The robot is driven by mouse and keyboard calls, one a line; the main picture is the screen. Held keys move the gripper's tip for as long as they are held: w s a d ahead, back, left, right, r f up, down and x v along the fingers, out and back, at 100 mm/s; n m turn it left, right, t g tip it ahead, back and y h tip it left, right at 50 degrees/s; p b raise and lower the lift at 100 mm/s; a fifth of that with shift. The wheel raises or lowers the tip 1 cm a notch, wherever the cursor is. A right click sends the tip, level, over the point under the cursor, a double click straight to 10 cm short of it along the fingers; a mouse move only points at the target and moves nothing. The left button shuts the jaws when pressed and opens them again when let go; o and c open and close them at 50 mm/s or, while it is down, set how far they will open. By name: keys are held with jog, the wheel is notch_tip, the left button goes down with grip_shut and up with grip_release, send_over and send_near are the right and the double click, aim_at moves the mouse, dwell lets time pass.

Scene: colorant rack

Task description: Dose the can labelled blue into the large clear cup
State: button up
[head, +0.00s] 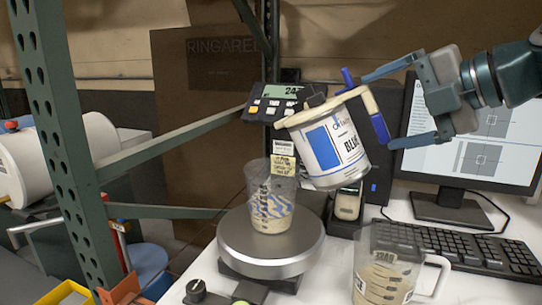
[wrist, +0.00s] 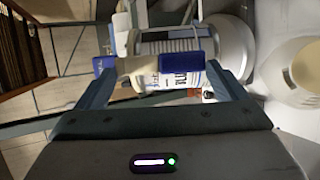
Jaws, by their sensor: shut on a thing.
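The white can (head: 328,143), with a blue panel and partly hidden lettering starting "BLU", is held in the air, its spout end tilted down to the left. My gripper (head: 383,108) is shut on the can's cream handle with blue ends, at the can's right. In the wrist view the can (wrist: 178,82) shows between the fingers, its lettering partly covered. A clear cup (head: 270,190) stands upright on the round scale plate, below and left of the can. It holds beige contents with blue streaks. I cannot tell whether anything is flowing.
The round scale plate (head: 268,250) sits on the white table. A clear jug (head: 385,272) stands front right, by the keyboard (head: 465,248) and monitor (head: 475,150). A green rack post (head: 65,140) rises at left.

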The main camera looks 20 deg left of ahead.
aim_at(368, 100)
jog(key=shift+s+a+r+p, duration=0.1)
jog(key=shift+a+r+p, duration=0.05)
jog(key=shift+r+p, duration=0.25)
jog(key=shift+a+r+n+h+p, duration=0.1)
jog(key=shift+a+r+h+p, duration=0.3)
jog(key=shift+p, duration=0.45)
jog(key=shift+a+r+n+h+p, duration=0.1)
jog(key=shift+a+r+h+p, duration=0.1)
jog(key=shift+a+p, duration=0.5)
jog(key=shift+a+r+n+h+p, duration=0.1)
jog(key=shift+a+r+h+p, duration=0.15)
jog(key=shift+p, duration=0.7)
dwell(0.8)
jog(key=shift+f+b, duration=0.4)
jog(key=shift+b, duration=0.1)
jog(key=d+f+y+b, duration=0.1)
jog(key=b, duration=0.2)
jog(key=d+f+b, duration=0.1)
jog(key=d+b, duration=0.1)
jog(key=shift+y+b, duration=0.35)
jog(key=shift+b, duration=0.05)
jog(key=d+f+m+t+y+b, duration=0.1)
jog(key=d+f+y+b, duration=0.3)
jog(key=f+b, duration=0.8)
jog(key=d+m+b, duration=0.1)
jog(key=b, duration=0.7)
jog(key=shift+s+t+y+b, duration=0.2)
jog(key=shift+t+y+b, duration=0.1)
jog(key=shift+y+b, duration=0.1)
jog(key=shift+r, duration=0.15)
